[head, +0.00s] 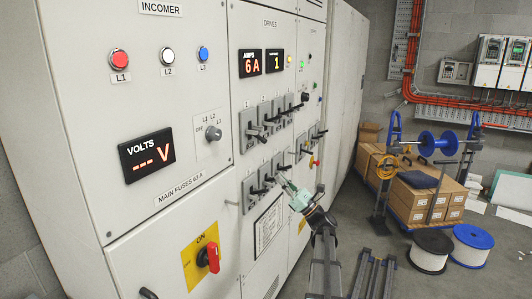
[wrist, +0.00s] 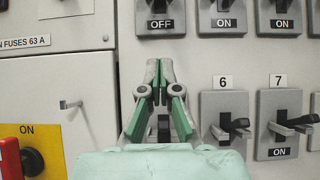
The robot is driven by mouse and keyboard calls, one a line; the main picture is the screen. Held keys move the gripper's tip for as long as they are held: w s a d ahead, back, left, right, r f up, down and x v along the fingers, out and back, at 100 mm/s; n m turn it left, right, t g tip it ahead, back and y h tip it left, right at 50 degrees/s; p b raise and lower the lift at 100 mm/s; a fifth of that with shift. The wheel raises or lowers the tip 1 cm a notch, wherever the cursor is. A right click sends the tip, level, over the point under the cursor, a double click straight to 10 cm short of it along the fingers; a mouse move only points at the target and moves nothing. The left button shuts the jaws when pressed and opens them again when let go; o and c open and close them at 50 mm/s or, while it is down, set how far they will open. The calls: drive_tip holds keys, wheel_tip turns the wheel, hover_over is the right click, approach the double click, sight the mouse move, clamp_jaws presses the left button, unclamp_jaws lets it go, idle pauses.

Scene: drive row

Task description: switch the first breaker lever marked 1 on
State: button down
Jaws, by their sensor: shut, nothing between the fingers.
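The upper-left breaker in the wrist view (wrist: 181,21) has a grey plate and dark lever and reads OFF. Its number is out of the frame. By its place it matches the leftmost upper breaker in the head view (head: 245,127), where its marking is too small to read. My gripper (wrist: 160,72) is shut and empty, its green-padded fingertips pointing up just below that OFF plate. It covers most of a lower-row breaker left of 6. In the head view my gripper (head: 285,182) is in front of the lower row, apart from the upper levers.
Two more upper breakers (wrist: 222,22) read ON. Breakers 6 (wrist: 223,105) and 7 (wrist: 279,105) stick out at my right. A red switch handle (head: 211,260) on a yellow plate and a small door handle (wrist: 70,104) lie left. Floor beside the cabinets is partly clear.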

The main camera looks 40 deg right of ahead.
sight(257, 136)
idle(0.3)
drive_tip(key=w+a+r+p, duration=0.2)
drive_tip(key=w+r+p, duration=0.3)
drive_tip(key=r, duration=0.5)
drive_tip(key=shift+w+a, duration=0.25)
drive_tip(key=shift+w, duration=0.05)
drive_tip(key=shift+s+d+p, duration=0.1)
drive_tip(key=shift+p, duration=0.2)
